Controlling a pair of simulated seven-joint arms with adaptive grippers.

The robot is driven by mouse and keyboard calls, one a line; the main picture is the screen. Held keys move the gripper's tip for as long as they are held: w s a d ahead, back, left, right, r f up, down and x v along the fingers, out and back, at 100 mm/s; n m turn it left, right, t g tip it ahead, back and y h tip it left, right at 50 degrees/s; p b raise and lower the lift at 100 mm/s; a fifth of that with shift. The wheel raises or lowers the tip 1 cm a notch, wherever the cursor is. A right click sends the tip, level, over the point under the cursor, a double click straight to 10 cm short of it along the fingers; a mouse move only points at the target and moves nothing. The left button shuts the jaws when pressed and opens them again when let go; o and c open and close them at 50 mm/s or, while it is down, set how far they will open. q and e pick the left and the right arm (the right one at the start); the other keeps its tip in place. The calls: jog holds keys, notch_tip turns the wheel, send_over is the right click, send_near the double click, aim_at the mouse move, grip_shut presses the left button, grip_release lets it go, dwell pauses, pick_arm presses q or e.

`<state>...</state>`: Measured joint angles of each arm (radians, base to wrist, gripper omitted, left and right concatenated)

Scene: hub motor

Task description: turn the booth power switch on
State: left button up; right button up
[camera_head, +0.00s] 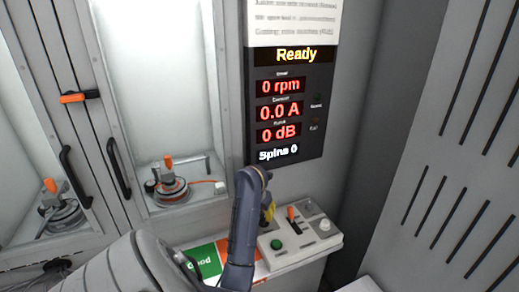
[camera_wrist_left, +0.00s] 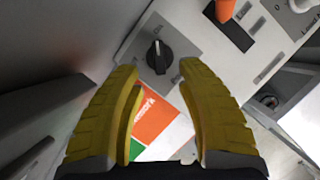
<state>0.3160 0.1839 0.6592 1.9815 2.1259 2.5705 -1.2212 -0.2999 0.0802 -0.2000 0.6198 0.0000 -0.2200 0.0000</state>
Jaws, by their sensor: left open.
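A black rotary knob (camera_wrist_left: 158,56) sits on a grey plate of the control panel in the left wrist view. Its white pointer mark runs roughly up and down in that picture. It looks like the booth power switch, but I cannot read its label. My left gripper (camera_wrist_left: 158,82) is open, with its yellow fingers on either side of the view and the knob just beyond the gap between their tips. In the head view the left gripper (camera_head: 268,208) is over the left part of the control panel (camera_head: 300,250), and the knob is hidden behind it. The right gripper is not in view.
An orange lever (camera_head: 291,213), a green button (camera_head: 277,244) and a white knob (camera_head: 325,225) are close by on the panel. A display (camera_head: 285,105) above reads Ready, 0 rpm, 0.0 A, 0 dB. A glazed booth with a hub motor (camera_head: 170,185) stands left.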

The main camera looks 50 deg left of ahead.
pick_arm(q)
jog(key=shift+v, duration=2.85)
